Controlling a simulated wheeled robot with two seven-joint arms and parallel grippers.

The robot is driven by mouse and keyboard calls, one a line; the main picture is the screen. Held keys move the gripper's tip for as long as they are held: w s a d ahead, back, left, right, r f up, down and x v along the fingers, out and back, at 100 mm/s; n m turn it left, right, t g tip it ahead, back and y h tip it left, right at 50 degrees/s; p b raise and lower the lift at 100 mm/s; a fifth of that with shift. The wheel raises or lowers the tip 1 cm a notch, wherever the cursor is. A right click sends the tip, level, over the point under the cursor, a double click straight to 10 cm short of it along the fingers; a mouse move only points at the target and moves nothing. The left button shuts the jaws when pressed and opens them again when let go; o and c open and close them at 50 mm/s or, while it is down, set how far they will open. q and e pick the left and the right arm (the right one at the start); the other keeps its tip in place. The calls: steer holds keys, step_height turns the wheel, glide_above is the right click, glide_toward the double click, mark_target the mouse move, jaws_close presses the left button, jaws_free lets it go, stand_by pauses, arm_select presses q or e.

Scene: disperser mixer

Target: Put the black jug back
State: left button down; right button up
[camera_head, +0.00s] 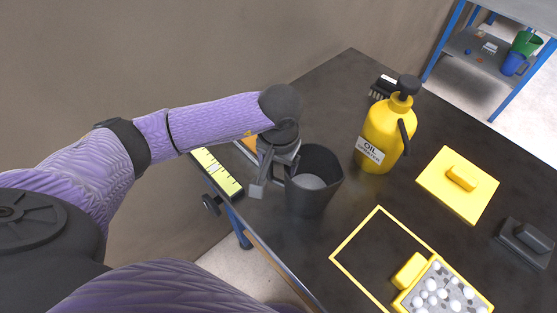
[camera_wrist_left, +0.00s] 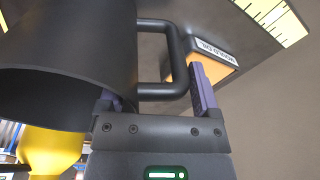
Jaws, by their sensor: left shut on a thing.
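The black jug (camera_head: 322,196) is upright near the left edge of the dark table (camera_head: 325,92), with a grey surface visible inside it. My left gripper (camera_head: 272,172) is at the jug's left side, at its handle. In the left wrist view, the jug's dark wall (camera_wrist_left: 70,40) fills the upper left and its handle (camera_wrist_left: 172,90) reaches in between the fingers of my left gripper (camera_wrist_left: 160,100). The gripper is shut on the jug. I cannot tell whether the jug's base touches the table. My right gripper is not in view.
A yellow oil sprayer (camera_head: 380,135) stands behind and right of the jug. A yellow outline (camera_head: 352,234) on the table lies to the front right, beside a tray of white balls (camera_head: 440,295). A yellow block (camera_head: 445,200) and a black block (camera_head: 520,250) are further right.

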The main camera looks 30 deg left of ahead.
arm_select(q)
jaws_free()
steer(key=shift+r, duration=0.4)
step_height(320, 180, up, 11)
steer(key=s+d+p, duration=0.1)
steer(key=p, duration=0.1)
steer(key=shift+r+p, duration=0.2)
steer(key=shift+p, duration=0.15)
